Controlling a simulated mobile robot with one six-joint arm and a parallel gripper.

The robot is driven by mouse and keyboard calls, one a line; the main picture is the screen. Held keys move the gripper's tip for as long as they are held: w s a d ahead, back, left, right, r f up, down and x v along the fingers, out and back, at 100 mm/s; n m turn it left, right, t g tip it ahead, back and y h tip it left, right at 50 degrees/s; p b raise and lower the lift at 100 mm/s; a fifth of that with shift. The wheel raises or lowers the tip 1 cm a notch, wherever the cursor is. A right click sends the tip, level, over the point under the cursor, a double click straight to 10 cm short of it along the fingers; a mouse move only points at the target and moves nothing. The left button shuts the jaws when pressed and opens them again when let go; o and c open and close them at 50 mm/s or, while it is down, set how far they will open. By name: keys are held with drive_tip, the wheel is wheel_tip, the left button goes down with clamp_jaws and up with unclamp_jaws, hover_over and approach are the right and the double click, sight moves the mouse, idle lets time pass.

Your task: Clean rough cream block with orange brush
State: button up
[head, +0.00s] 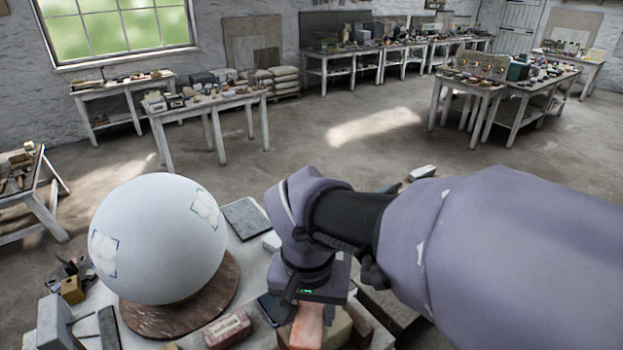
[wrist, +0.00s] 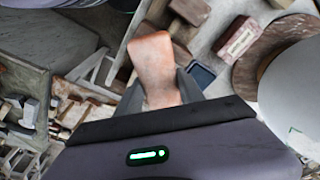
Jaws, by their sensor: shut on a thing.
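My gripper (head: 303,302) is shut on a salmon-orange piece, which I take for the orange brush (head: 307,328). In the wrist view, the brush (wrist: 154,62) sits between the two dark fingers and reaches past their tips. Its bristles cannot be made out. Beside it in the head view is a tan block (head: 338,330), partly cut off by the frame's edge; it may be the rough cream block. Brownish blocks (wrist: 190,9) also show behind the brush in the wrist view. Whether the brush touches any block cannot be told.
A large white sphere (head: 158,240) with faint square marks stands on a round reddish-brown base (head: 180,315), left of my gripper. A reddish brick-like block (head: 228,329) and a dark flat slab (head: 246,218) lie nearby on the crowded table. Other worktables stand farther off across open floor.

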drive_tip(key=shift+f+b, duration=0.55)
drive_tip(key=shift+f, duration=0.05)
drive_tip(key=shift+s, duration=0.1)
drive_tip(key=shift+s+a, duration=0.2)
drive_tip(key=shift+s, duration=0.85)
drive_tip(key=shift+w, duration=0.1)
drive_tip(key=shift+w+d+r, duration=0.1)
drive_tip(key=shift+w+d, duration=0.1)
drive_tip(key=shift+w, duration=0.7)
drive_tip(key=shift+w+d+r, duration=0.1)
drive_tip(key=shift+w+d, duration=0.05)
drive_tip(key=shift+w, duration=0.7)
drive_tip(key=shift+w+f, duration=0.15)
drive_tip(key=shift+w, duration=0.25)
drive_tip(key=shift+s+a, duration=0.2)
drive_tip(key=shift+s, duration=1)
drive_tip(key=shift+s+a+b, duration=0.15)
drive_tip(key=shift+s+b, duration=0.25)
drive_tip(key=shift+s, duration=0.7)
